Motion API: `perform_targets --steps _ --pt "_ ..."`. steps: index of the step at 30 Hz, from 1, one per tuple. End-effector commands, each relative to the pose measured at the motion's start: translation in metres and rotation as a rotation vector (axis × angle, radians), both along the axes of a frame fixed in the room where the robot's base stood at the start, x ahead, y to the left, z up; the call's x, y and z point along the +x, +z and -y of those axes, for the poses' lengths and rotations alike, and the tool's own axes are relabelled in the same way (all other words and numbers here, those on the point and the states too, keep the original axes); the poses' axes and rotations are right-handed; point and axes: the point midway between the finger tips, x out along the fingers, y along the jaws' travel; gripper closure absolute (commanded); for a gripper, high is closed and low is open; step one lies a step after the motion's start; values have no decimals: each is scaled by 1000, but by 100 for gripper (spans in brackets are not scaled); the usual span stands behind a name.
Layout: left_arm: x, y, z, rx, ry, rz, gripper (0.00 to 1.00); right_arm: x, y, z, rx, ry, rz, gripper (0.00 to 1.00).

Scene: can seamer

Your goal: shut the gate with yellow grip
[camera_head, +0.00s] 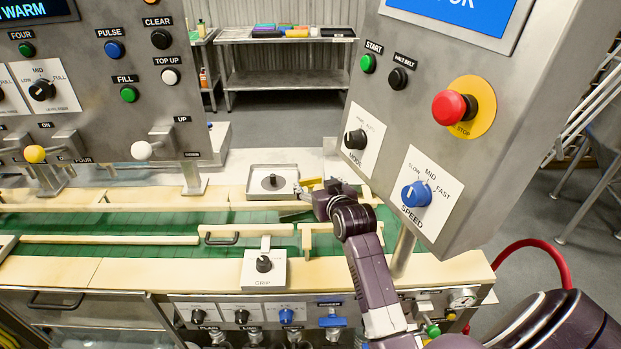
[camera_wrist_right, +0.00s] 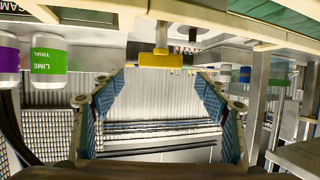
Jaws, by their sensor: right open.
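The yellow grip (camera_head: 311,182) shows at the far side of the green conveyor, partly hidden by my right gripper (camera_head: 312,191). In the right wrist view the yellow grip (camera_wrist_right: 163,60) is a block with a yellow bar, just beyond and between the tips of my two spread fingers (camera_wrist_right: 160,92). My right gripper is open, with nothing between its pads that I can make out. The gate's panel is mostly hidden, so I cannot tell its angle. My left gripper is not in view.
A control panel (camera_head: 470,130) with a red stop button stands close to my right arm. A gate with a black handle (camera_head: 222,240) and a grip dial box (camera_head: 264,270) are at the near rail.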

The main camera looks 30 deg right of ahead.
Motion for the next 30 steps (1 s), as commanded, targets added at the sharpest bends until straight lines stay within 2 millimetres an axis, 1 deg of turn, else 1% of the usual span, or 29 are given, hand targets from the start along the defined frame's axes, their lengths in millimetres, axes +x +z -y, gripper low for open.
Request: perform_targets --steps 3,9,15,19,27,28,30 --pt "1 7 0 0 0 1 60 14 -4 4 1 0 -3 32" --pt "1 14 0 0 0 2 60 38 -14 12 0 0 -2 32" --pt "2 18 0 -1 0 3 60 53 -22 16 0 0 -2 32" --pt "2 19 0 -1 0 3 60 58 -24 17 -1 0 -1 32" --pt "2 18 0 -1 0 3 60 58 -25 17 -1 1 -1 32" --pt "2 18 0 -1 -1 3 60 58 -25 17 -1 1 -1 33" --pt "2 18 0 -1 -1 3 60 58 -25 17 -1 1 -1 41"
